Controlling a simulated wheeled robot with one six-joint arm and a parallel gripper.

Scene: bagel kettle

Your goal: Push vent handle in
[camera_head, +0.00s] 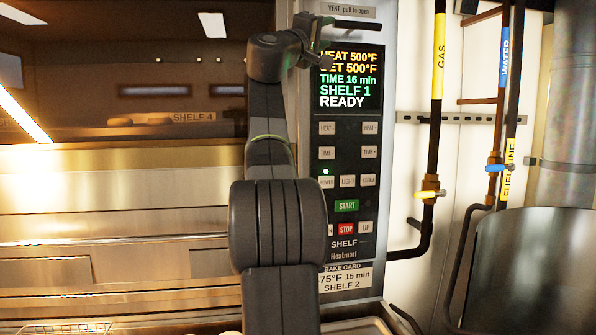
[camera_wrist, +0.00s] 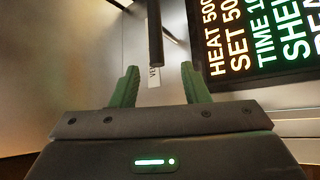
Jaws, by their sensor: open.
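The vent handle is a dark bar (camera_head: 356,25) at the top of the control panel, just under a label reading "VENT pull to open" (camera_head: 352,10). My gripper (camera_head: 318,40) is at the panel's upper left, by the handle's left end, which it partly hides. In the wrist view the dark handle (camera_wrist: 155,35) runs down from the top edge, and its near end appears between my two green fingers (camera_wrist: 160,70). The fingers are apart and empty. I cannot tell whether they touch the handle. Part of the vent label (camera_wrist: 154,80) shows behind.
The panel's lit display (camera_head: 347,78) reads "READY", with buttons such as START (camera_head: 346,205) below. An oven window (camera_head: 130,95) is at left. Gas (camera_head: 439,55) and water (camera_head: 504,50) pipes stand at right. A grey chair-like panel (camera_head: 535,265) is at lower right.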

